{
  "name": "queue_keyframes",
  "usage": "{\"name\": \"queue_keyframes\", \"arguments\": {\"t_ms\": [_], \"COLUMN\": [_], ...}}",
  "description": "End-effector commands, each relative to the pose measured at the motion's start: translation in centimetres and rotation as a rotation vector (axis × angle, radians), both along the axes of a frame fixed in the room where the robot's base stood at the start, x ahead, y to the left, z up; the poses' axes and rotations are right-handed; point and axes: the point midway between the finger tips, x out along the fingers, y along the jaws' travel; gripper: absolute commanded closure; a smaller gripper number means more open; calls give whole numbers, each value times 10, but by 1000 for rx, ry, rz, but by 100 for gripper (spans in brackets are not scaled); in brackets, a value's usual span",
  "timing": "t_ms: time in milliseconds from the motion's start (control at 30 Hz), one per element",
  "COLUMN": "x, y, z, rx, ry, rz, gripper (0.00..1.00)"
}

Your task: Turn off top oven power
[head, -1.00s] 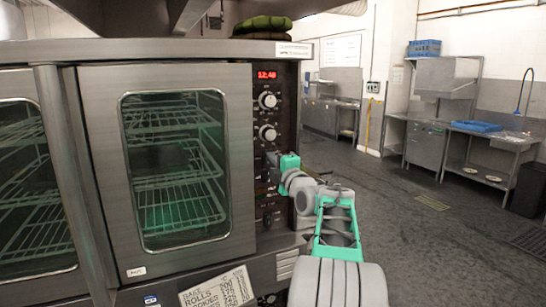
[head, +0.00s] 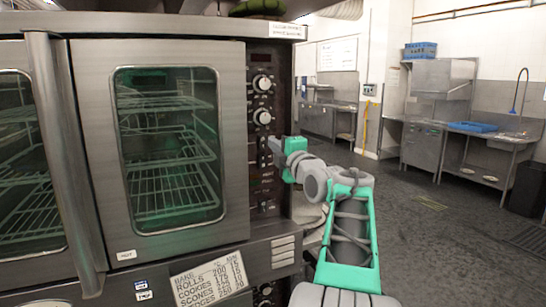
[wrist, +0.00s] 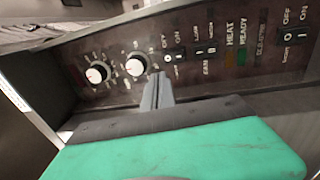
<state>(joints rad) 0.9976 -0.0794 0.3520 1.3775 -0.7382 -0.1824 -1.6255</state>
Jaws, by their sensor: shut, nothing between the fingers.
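The top oven (head: 85,70) is a steel convection oven with a windowed door on the left. Its dark control panel (head: 262,190) runs down the right side, with a dark, unlit display (head: 262,59) above two knobs. My gripper (head: 271,147) is shut and empty, with its tips at the panel below the lower knob.
More labelled switches (wrist: 207,50) sit along the panel, with another off/on switch (wrist: 293,37) at its far end. A second oven control panel (head: 264,295) is below. Open floor (head: 430,215) lies to the right, before steel sinks (head: 490,140).

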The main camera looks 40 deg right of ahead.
Motion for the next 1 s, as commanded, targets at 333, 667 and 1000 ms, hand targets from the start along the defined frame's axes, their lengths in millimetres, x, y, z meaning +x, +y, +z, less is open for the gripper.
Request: {"name": "queue_keyframes", "arguments": {"t_ms": [333,667,1000], "x": [-65,-67,-66], "y": [9,13,10], "z": [7,8,-13], "rx": [-1,1,338], "ry": [0,2,-6], "rz": [-14,-9,11], "gripper": [100,100,100]}}
